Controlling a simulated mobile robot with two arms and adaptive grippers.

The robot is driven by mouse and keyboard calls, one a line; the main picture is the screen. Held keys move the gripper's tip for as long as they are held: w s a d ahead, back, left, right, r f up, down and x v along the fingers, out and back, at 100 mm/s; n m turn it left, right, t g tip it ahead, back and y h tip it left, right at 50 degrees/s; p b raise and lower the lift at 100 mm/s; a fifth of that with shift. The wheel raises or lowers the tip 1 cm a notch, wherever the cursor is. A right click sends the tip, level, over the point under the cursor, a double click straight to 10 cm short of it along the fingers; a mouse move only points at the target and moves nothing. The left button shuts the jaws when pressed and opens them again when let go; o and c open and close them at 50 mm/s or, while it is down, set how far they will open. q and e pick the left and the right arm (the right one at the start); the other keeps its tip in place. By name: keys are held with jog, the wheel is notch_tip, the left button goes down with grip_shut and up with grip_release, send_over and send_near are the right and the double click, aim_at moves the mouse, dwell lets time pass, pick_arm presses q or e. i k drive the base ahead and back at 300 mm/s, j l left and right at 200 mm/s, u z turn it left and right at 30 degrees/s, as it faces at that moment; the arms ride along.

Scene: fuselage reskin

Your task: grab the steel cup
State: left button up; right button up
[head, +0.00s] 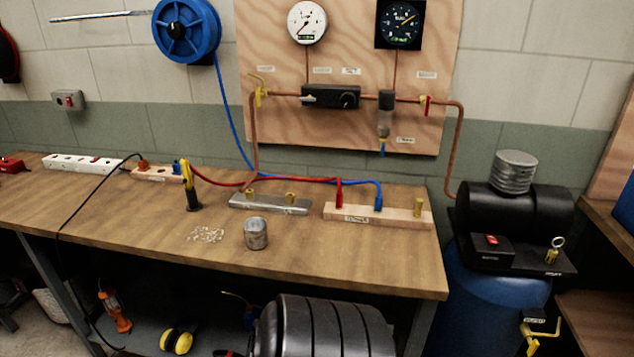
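The steel cup (256,233) is a small grey metal cylinder. It stands upright on the wooden workbench (330,259), near the middle of the front part of the top. Nothing touches it. Neither my left nor my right gripper shows in the head view.
Small pale bits (206,235) lie left of the cup. Behind it are a metal bar (270,204) with brass fittings and a wooden block (378,215) with red and blue hose ends. A yellow-and-black tool (190,187) stands at back left. Bench space right of the cup is clear.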

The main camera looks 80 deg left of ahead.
aim_at(256, 234)
jog(key=u, duration=3.15)
